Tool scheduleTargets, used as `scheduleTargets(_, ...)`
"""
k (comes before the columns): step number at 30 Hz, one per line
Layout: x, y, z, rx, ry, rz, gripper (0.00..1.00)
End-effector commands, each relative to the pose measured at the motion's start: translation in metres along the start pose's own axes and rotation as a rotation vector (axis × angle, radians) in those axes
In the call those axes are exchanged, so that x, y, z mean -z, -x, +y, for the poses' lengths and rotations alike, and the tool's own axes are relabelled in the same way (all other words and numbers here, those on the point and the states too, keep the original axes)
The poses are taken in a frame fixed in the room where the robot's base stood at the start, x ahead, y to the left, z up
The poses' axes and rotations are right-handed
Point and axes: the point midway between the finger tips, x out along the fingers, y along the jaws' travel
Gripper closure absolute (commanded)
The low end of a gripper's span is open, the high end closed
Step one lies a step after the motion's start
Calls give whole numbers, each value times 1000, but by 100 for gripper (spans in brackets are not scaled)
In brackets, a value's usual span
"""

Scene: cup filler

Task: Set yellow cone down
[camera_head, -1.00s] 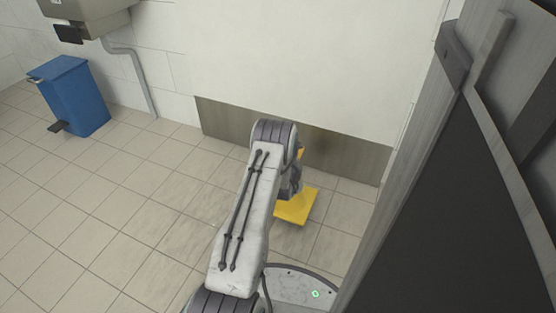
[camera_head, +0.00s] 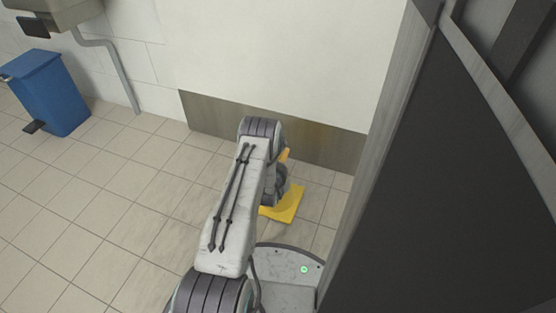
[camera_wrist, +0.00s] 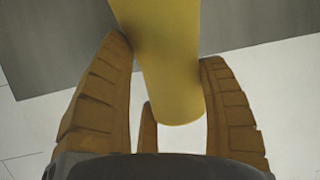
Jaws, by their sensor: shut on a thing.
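The yellow cone (camera_head: 284,209) is in front of my arm in the head view, with its square base low near the tiled floor and most of its body hidden behind my wrist. I cannot tell whether the base touches the floor. In the wrist view the upper part of the cone (camera_wrist: 165,70) runs down from the top edge between the fingers of my gripper (camera_wrist: 165,75). The fingers are shut on it, one on each side.
A blue pedal bin (camera_head: 48,92) stands at the far left by the wall. A large dark panel with a grey frame (camera_head: 450,170) fills the right side, close to my arm. A wall with a brown lower strip (camera_head: 320,146) is behind the cone. Tiled floor (camera_head: 100,200) is clear at left.

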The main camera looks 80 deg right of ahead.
Motion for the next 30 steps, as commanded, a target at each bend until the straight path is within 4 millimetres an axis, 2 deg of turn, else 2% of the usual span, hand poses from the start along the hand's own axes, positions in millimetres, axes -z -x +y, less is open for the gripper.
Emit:
scheduleTargets(15,-7,0,1,-3,-2,5,68)
scheduleTargets(16,-9,1,1,-3,-1,1,29)
scheduleTargets(24,-8,1,1,-2,-1,1,6)
scheduleTargets(30,-8,1,1,-2,-1,1,6)
